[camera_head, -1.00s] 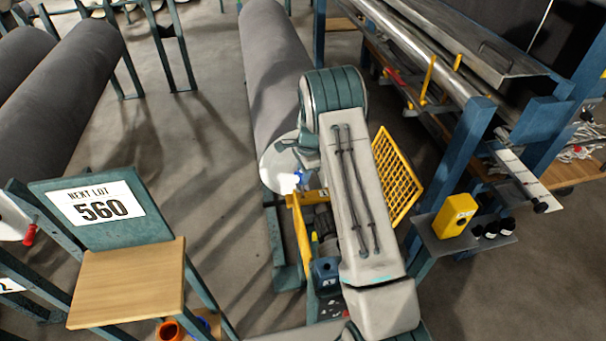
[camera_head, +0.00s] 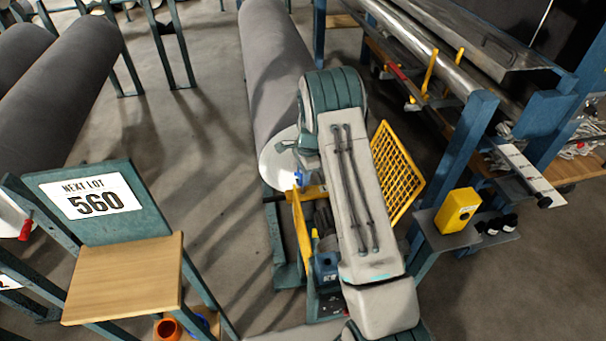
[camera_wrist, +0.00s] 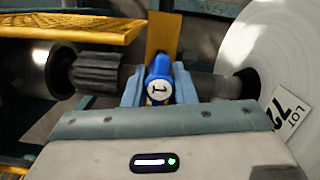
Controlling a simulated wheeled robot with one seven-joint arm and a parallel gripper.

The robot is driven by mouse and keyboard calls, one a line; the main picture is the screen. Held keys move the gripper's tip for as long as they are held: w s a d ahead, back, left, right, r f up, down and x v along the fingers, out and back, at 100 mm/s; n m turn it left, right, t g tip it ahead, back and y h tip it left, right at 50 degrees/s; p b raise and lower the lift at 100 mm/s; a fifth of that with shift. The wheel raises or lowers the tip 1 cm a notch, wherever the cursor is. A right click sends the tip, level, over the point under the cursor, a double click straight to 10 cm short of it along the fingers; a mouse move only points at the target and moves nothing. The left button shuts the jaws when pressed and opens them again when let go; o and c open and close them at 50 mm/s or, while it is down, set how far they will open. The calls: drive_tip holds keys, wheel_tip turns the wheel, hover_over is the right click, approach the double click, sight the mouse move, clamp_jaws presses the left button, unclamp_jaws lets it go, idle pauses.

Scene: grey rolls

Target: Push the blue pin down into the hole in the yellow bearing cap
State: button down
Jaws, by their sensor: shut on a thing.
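The blue pin (camera_wrist: 160,68) shows in the wrist view, with a round white end marked 1 facing the camera. My gripper (camera_wrist: 158,88) is shut on it, with a pale blue finger on each side. In the head view the pin (camera_head: 298,177) is a small blue spot beside the white roll end. The yellow bearing cap (camera_wrist: 163,30) shows as a yellow piece just beyond the pin; in the head view a yellow part (camera_head: 312,193) lies just below the pin. The hole is hidden, and I cannot tell how far the pin is in it.
The grey roll (camera_head: 272,65) and its white end (camera_wrist: 265,60) are close by. A dark ridged coupling (camera_wrist: 97,74) and yellow mesh guard (camera_head: 391,170) flank the work spot. A wooden-seated stand (camera_head: 125,280) is at left, a shelf with a yellow box (camera_head: 457,211) at right.

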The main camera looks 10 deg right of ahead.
drive_tip(key=shift+f+b, duration=1.65)
drive_tip(key=shift+f, duration=0.75)
drive_tip(key=c, duration=1.1)
unclamp_jaws()
drive_tip(key=shift+r, duration=0.1)
drive_tip(key=shift+w+r, duration=0.15)
drive_tip(key=shift+r, duration=0.05)
drive_tip(key=r, duration=0.4)
drive_tip(key=d+r, duration=0.1)
drive_tip(key=r, duration=0.8)
drive_tip(key=shift+d+r+b, duration=0.1)
drive_tip(key=shift+d+b, duration=0.25)
